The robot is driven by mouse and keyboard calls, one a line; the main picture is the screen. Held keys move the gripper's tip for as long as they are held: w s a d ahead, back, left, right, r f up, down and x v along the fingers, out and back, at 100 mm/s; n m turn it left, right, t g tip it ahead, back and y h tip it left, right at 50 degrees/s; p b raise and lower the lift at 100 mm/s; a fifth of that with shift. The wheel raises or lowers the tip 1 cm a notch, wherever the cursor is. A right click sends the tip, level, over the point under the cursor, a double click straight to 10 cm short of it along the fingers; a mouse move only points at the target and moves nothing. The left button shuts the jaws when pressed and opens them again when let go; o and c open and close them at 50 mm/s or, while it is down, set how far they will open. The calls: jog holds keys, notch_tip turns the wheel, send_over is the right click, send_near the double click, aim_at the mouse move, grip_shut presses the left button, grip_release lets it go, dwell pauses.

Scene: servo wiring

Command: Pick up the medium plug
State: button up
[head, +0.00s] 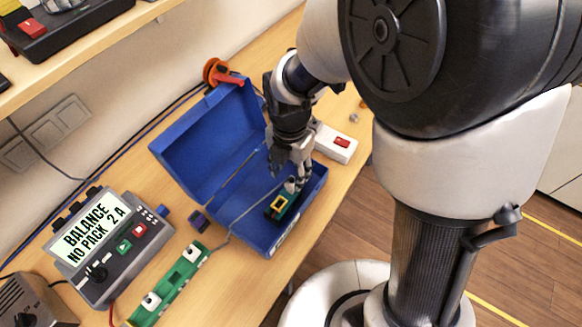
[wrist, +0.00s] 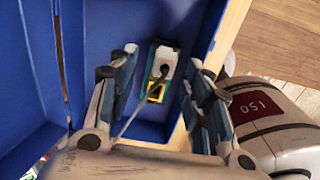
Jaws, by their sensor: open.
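My gripper (head: 290,168) points down into the case. In the wrist view my gripper (wrist: 166,75) is open, its fingers on either side of the plug and apart from it.
The open blue case (head: 205,137) has walls close around the fingers. A thin cable runs out to a green strip (head: 172,287). A white box with a red patch (head: 336,143) stands right of the case.

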aim_at(292, 181)
jog(key=f, duration=0.1)
jog(key=f+b, duration=0.1)
jog(key=f, duration=0.1)
jog(key=f+b, duration=0.1)
jog(key=f, duration=0.1)
jog(key=shift+s+d, duration=0.2)
jog(key=shift+s, duration=0.05)
jog(key=shift+c, duration=0.5)
jog(key=c, duration=0.9)
jog(key=shift+r, duration=0.15)
notch_tip(292, 181, up, 20)
jog(key=p, duration=0.6)
jog(key=shift+p, duration=0.3)
